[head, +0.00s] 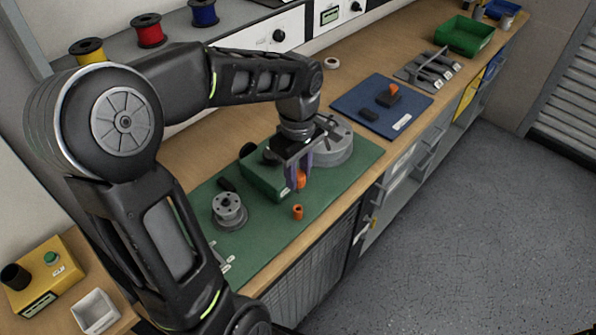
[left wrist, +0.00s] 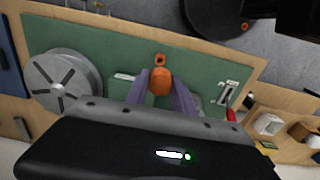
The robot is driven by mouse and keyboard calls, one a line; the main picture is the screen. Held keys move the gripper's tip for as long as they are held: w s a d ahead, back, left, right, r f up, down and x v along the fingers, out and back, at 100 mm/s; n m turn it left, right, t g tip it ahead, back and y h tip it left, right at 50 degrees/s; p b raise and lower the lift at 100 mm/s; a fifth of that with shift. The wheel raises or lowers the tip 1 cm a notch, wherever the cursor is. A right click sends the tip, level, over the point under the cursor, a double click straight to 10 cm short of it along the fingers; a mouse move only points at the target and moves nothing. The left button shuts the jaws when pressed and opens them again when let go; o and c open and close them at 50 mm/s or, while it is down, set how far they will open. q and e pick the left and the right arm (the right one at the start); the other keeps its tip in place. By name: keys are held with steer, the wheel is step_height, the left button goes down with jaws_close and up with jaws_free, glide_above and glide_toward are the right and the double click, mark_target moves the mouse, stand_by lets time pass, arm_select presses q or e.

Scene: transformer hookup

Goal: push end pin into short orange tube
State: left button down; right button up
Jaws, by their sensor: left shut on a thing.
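My left gripper (head: 299,178) has its purple fingers shut on a rounded orange piece, which I take to be the end pin (head: 300,180). It holds the piece above the green mat. In the left wrist view the end pin (left wrist: 160,82) sits between the two fingertips (left wrist: 160,90); its lower end is hidden. The short orange tube (head: 297,212) stands upright on the mat near its front edge, with a dark opening on top. The tube also shows in the left wrist view (left wrist: 160,59), just beyond the held piece and apart from it. My right gripper is not seen.
The green mat (head: 260,237) also carries a green box (head: 262,180), a large grey slotted disc (head: 333,150) and a grey flanged part (head: 229,212). A blue mat (head: 362,97) with a dark block and orange piece lies farther right. The mat around the tube is clear.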

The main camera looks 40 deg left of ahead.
mark_target(298, 186)
arm_select(q)
steer(key=shift+f+b, duration=1.8)
steer(key=shift+f, duration=0.75)
steer(key=shift+f+b, duration=1.8)
steer(key=shift+f, duration=0.35)
steer(key=c, duration=1)
jaws_free()
steer(key=shift+r, duration=0.1)
steer(key=shift+r+p, duration=1.95)
steer(key=shift+r, duration=0.55)
